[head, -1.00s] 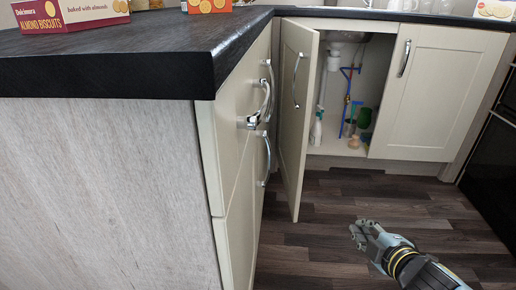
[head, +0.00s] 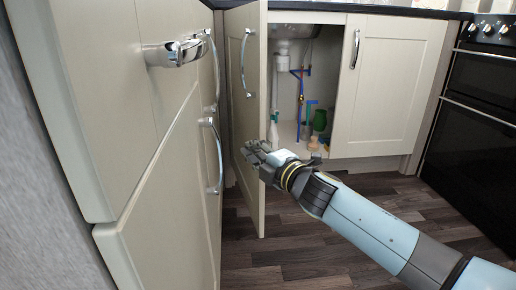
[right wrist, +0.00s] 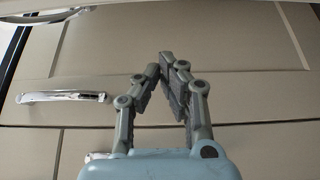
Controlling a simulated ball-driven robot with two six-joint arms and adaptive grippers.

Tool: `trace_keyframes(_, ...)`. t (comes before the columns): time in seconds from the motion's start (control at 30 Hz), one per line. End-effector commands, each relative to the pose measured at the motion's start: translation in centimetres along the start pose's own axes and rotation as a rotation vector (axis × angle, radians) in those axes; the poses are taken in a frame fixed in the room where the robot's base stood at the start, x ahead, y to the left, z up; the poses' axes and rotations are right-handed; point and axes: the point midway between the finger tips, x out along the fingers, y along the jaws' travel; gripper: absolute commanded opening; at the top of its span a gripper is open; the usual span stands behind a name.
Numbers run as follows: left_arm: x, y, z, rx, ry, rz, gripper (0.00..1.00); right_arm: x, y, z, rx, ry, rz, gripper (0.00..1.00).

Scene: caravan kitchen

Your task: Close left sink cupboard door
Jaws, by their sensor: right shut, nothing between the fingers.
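The left sink cupboard door (head: 246,130) is cream with a chrome bar handle (head: 246,62) and stands wide open in the head view, swung out toward me. Behind it the sink cupboard's inside (head: 300,90) is exposed. My right gripper (head: 254,152) is in front of the door's free edge, in the lower half of the door; I cannot tell whether it touches. In the right wrist view its fingers (right wrist: 165,62) meet at the tips with nothing between them, with cream fronts behind. My left gripper is not in view.
Cream drawers with chrome handles (head: 212,150) line the left side, close to the open door. The right sink door (head: 388,85) is shut. A black oven (head: 475,130) stands at the right. Pipes, a green item (head: 319,120) and bottles are inside the cupboard. The dark wood floor (head: 300,250) is clear.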

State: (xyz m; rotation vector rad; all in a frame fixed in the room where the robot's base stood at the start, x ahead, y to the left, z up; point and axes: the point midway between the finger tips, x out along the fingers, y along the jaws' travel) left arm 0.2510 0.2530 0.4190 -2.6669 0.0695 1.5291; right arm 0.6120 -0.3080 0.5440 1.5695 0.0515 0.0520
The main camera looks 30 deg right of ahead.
Motion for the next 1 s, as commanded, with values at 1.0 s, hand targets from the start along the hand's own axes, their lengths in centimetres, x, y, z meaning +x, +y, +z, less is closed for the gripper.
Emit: trace_keyframes(1.0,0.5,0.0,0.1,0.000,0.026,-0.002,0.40,5.5,0.0,3.8,0.001,0.000,0.000,0.00)
